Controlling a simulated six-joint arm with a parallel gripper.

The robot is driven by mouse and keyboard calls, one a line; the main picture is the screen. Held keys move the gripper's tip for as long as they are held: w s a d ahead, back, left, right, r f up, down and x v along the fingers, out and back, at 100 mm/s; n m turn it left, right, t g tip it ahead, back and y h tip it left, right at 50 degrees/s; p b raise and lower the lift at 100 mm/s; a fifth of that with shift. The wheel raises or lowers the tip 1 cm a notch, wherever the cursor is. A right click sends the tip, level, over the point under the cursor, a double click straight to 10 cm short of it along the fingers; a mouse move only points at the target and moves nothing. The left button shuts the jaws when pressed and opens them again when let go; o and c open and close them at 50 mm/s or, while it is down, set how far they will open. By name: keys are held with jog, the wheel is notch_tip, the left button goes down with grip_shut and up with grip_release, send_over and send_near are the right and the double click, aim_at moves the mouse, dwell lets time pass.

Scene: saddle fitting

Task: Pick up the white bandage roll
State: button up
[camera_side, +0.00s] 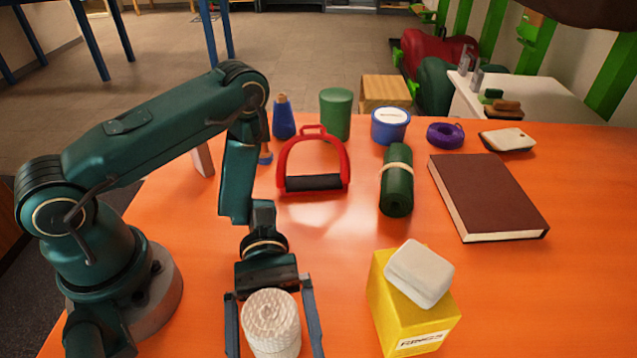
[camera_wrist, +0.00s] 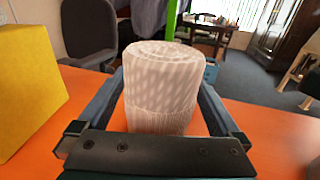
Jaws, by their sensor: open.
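The white bandage roll (camera_side: 271,322) stands upright on the orange table at the front, left of the yellow box. It also fills the middle of the wrist view (camera_wrist: 161,88). My gripper (camera_side: 275,338) is open, with one finger on each side of the roll. In the side view a small gap shows between the roll and each finger. In the wrist view the fingers (camera_wrist: 163,112) flank the roll's lower part. The roll's base is cut off by the side view's lower edge and hidden behind my gripper in the wrist view.
A yellow box (camera_side: 408,322) with a white block (camera_side: 419,272) on top stands to the right. Behind are a red stirrup (camera_side: 314,143), a green roll (camera_side: 397,182) and a brown book (camera_side: 487,197). Cups and tins line the back. Table between the stirrup and box is clear.

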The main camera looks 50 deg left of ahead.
jog(key=c, duration=1.3)
jog(key=shift+r, duration=0.1)
